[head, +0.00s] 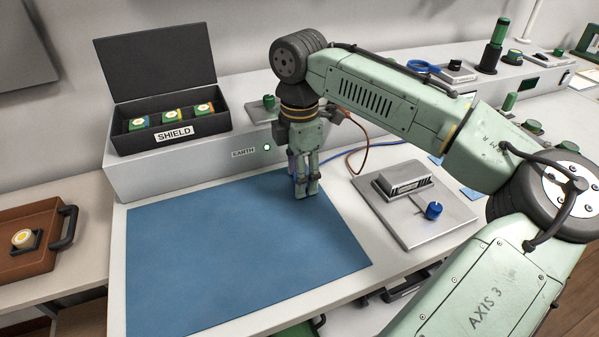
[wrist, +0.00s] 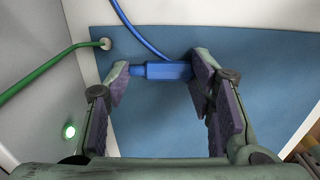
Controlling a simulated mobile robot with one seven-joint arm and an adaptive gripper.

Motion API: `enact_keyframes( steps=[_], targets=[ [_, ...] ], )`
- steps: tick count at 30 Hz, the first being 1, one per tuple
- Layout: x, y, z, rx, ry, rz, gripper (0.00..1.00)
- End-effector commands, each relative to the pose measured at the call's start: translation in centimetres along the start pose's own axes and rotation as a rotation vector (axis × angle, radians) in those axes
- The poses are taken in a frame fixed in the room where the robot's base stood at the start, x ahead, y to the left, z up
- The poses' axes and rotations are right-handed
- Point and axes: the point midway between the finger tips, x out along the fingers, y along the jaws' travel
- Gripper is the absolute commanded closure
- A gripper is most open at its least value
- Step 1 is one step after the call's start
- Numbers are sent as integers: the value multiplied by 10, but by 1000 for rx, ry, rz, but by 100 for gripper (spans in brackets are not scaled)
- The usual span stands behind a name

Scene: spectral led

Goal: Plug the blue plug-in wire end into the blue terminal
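My gripper (head: 306,190) points down at the back right of the blue mat. In the wrist view its fingers (wrist: 160,80) are apart, with purple pads. The blue plug-in wire end (wrist: 166,70) shows between the fingertips, lying crosswise from one towards the other. Its right end meets or passes behind the right fingertip; I cannot tell whether it touches. In the head view the plug is hidden by my gripper, and its blue wire (head: 345,154) runs right. A blue knob-like post (head: 433,210), perhaps the blue terminal, stands on a grey metal plate (head: 440,235) to the right.
The blue mat (head: 230,260) is clear in front. Behind it stands a grey console with an EARTH label (head: 243,153) and a lit green light (head: 267,147). A black SHIELD box (head: 172,130) sits open on it. A green cable (wrist: 50,65) runs near the left finger.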

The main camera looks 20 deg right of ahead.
Motion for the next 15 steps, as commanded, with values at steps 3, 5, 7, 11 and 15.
enact_keyframes(
  steps=[3,5,7,11,15],
  targets=[
    [0,0,0,0,0,0,59],
    [0,0,0,0,0,0,63],
    [0,0,0,0,0,0,68],
    [0,0,0,0,0,0,76],
    [0,0,0,0,0,0,44]
  ],
)
